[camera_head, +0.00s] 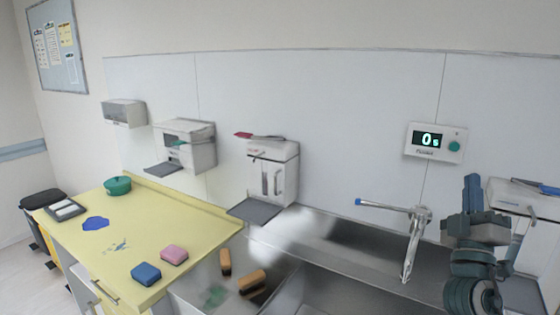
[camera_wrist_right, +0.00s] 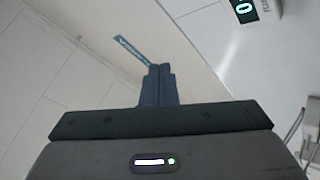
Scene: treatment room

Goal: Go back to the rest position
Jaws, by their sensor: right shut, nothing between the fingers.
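My right gripper (camera_head: 472,192) points upward at the right of the head view, in front of the wall and above the steel counter. Its blue-grey fingers are together with nothing between them. In the right wrist view the shut fingers (camera_wrist_right: 158,84) stand against the white wall and ceiling area. My left gripper is in neither view.
A tap (camera_head: 413,240) stands just left of my right arm, and a white dispenser (camera_head: 525,205) is close on its right. A timer (camera_head: 436,142) reading 0s hangs on the wall.

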